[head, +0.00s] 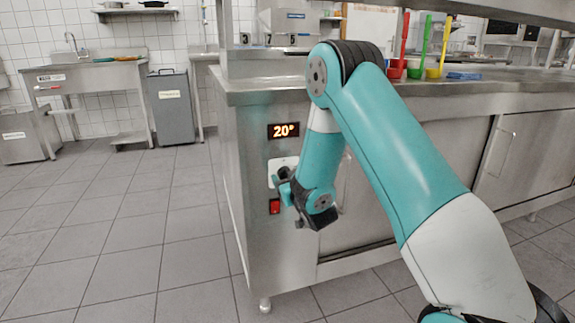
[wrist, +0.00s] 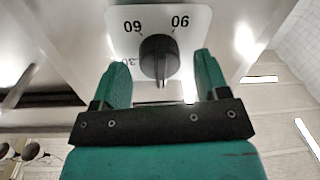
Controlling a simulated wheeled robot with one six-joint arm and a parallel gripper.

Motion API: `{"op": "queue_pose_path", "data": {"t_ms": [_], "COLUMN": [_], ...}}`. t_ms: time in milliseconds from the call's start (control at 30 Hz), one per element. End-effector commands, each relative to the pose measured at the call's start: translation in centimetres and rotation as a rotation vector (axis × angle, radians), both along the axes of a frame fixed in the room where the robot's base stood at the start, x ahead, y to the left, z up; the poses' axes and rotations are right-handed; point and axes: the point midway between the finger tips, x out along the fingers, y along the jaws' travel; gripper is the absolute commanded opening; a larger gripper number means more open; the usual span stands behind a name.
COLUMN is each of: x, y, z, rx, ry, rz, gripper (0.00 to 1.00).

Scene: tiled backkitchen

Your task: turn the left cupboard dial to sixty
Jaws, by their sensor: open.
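The dial is a round black knob (wrist: 159,57) on a white plate (wrist: 126,16) in the wrist view. The plate's 60 and 90 marks are upside down, 60 upper left and 90 upper right of the knob; a partly hidden 30 is lower left. The knob's ridge points down in the picture. My gripper (wrist: 157,63) is open, one finger on each side of the knob, with gaps to both. In the head view my gripper (head: 281,180) is at the cupboard's end panel and covers part of the plate. The orange display (head: 283,130) above reads 20°.
A red switch (head: 275,206) sits just below the plate. The steel worktop (head: 255,88) overhangs above. Red, green and yellow cups with utensils (head: 415,68) stand on it. The tiled floor (head: 140,220) left of the cupboard is clear; a grey bin (head: 171,108) stands farther back.

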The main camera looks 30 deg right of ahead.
Motion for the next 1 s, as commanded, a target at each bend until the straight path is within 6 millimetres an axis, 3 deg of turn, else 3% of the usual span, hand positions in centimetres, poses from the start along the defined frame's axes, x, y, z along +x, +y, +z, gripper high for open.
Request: {"op": "queue_pose_path", "data": {"t_ms": [433, 600, 667, 1000], "x": [0.63, 0.63, 0.62, 0.60], "y": [-0.13, -0.13, -0.13, -0.14], "z": [-0.09, -0.07, -0.07, -0.05], "rx": [0.000, 0.000, 0.000, 0.040], "ry": [-0.001, -0.001, -0.001, -0.012], "rz": [0.000, 0.000, 0.000, 0.000], "gripper": [0.68, 0.29, 0.19, 0.19]}}
